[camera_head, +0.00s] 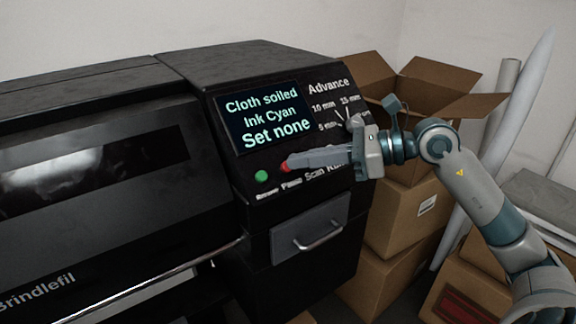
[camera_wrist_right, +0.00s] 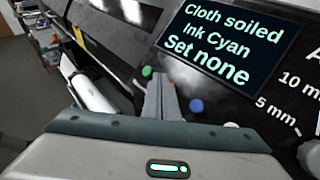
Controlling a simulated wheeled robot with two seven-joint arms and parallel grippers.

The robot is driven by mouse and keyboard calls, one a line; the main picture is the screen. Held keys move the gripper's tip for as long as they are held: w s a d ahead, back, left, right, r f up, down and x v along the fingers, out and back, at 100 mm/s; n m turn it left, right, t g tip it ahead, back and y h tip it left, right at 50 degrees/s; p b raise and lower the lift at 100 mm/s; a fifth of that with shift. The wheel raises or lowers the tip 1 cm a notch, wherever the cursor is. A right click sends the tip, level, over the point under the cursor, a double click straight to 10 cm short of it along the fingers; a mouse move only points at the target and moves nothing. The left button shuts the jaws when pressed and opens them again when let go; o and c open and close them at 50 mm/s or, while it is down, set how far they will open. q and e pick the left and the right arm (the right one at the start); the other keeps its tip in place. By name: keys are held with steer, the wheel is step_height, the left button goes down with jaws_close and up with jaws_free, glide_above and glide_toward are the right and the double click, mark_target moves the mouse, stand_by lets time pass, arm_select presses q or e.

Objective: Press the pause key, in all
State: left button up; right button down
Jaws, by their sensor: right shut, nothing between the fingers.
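The black printer's panel has a green key (camera_head: 261,177) above a small label that seems to read Resume. A red key (camera_head: 284,167) sits to its right, above the label Pause (camera_head: 292,185). My right gripper (camera_head: 291,160) is shut and empty, its fingertips right at the red key and partly covering it. I cannot tell whether they touch it. In the right wrist view the shut fingers (camera_wrist_right: 163,82) point between the green key (camera_wrist_right: 147,72) and a blue key (camera_wrist_right: 196,105); the red key is hidden there. My left gripper is out of view.
The screen (camera_head: 264,118) reads "Cloth soiled, Ink Cyan, Set none". An Advance dial (camera_head: 341,119) with mm marks is at the panel's upper right. A drawer with a handle (camera_head: 318,241) is below. Cardboard boxes (camera_head: 400,222) stand stacked to the right.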

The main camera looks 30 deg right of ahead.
steer(key=shift+w+f, duration=0.1)
steer(key=shift+f, duration=0.05)
stand_by(0.5)
steer(key=shift+w+f+b, duration=0.2)
steer(key=shift+b, duration=0.25)
steer(key=shift+w+f, duration=0.3)
steer(key=shift+w, duration=0.05)
stand_by(0.9)
steer(key=shift+s+r+b, duration=0.1)
steer(key=shift+s+b, duration=0.05)
steer(key=shift+b, duration=0.2)
steer(key=shift+s+r, duration=0.5)
steer(key=shift+s+r, duration=0.1)
steer(key=shift+s+d+r+b, duration=0.1)
steer(key=shift+s+r+b, duration=0.55)
steer(key=shift+s+r, duration=1.05)
